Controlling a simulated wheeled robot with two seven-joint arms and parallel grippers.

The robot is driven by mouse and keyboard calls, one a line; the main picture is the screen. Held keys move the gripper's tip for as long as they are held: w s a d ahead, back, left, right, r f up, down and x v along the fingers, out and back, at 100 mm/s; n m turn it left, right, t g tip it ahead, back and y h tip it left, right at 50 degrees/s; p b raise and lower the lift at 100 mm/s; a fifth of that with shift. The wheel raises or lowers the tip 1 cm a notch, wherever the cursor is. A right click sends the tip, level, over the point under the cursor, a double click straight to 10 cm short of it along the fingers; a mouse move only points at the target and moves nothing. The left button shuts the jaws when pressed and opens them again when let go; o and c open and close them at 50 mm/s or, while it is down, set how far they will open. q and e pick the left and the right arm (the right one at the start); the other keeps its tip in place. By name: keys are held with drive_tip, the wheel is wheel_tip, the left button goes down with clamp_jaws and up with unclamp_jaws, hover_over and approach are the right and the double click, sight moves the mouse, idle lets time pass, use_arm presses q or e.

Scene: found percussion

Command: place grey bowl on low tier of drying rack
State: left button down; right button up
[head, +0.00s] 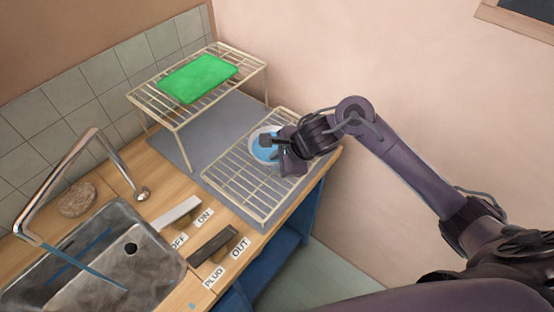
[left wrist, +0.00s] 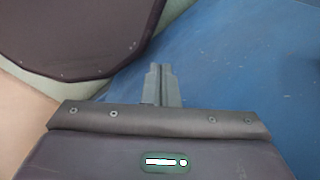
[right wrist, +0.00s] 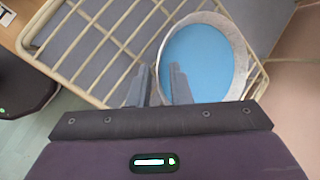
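The bowl (head: 256,138), with a grey-white rim and blue inside, is over the far part of the drying rack's low wire tier (head: 238,189) and appears to rest on it. My right gripper (head: 279,146) is at the bowl. In the right wrist view the fingers (right wrist: 160,78) are apart, one inside and one outside the wall of the bowl (right wrist: 205,58), with a gap between them. The rack wires also show there (right wrist: 100,30). My left gripper (left wrist: 160,72) shows only in the left wrist view, its fingers together and empty.
A green board (head: 199,77) lies on the rack's raised tier (head: 146,99). A grey mat (head: 200,137) lies beneath. A metal sink (head: 150,262), a tap (head: 62,180), a brown sponge-like thing (head: 77,199) and labelled switches (head: 212,244) are at left and front.

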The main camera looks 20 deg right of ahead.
drive_tip(key=shift+o, duration=0.3)
drive_tip(key=shift+r, duration=0.1)
drive_tip(key=v, duration=1.2)
